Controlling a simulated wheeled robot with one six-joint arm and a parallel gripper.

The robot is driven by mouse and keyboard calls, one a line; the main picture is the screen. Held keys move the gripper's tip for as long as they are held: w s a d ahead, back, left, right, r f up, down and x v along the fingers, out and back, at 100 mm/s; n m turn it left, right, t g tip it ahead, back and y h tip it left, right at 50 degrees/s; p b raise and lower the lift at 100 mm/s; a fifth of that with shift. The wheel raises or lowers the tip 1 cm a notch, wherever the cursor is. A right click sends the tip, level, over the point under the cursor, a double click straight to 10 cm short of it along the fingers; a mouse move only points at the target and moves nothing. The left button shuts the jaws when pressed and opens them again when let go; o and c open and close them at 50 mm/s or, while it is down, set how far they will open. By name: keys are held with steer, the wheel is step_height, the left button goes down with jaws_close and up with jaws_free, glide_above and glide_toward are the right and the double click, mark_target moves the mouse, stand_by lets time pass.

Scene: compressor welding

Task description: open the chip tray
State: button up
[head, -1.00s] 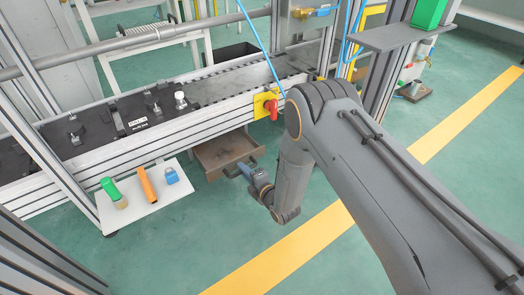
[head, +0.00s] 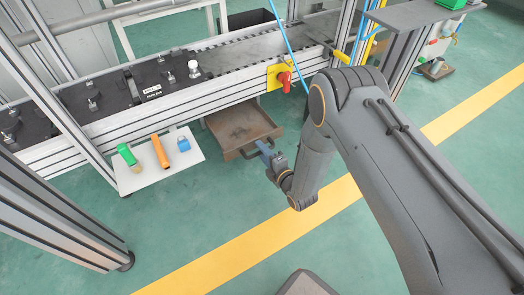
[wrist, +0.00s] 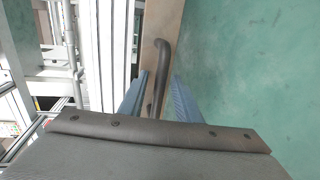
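The chip tray (head: 240,124) is a brown open-topped drawer under the conveyor line, standing pulled out in the head view. Its dark curved handle (wrist: 160,70) is on its front and lies between my blue fingers in the wrist view. My gripper (head: 266,150) is at the tray's front, to the right of the handle in the head view. The tray's inside looks empty.
A white shelf (head: 160,173) left of the tray holds a green-capped item (head: 129,157), an orange cylinder (head: 160,151) and a blue padlock-like item (head: 183,144). A red-and-yellow switch (head: 282,76) sits above the tray.

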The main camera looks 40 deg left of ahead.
steer(key=shift+s+a, duration=0.1)
steer(key=shift+s, duration=0.05)
steer(key=p+v, duration=0.3)
steer(key=v, duration=0.4)
steer(key=shift+d, duration=0.4)
steer(key=shift+s, duration=0.1)
steer(key=shift+r, duration=0.15)
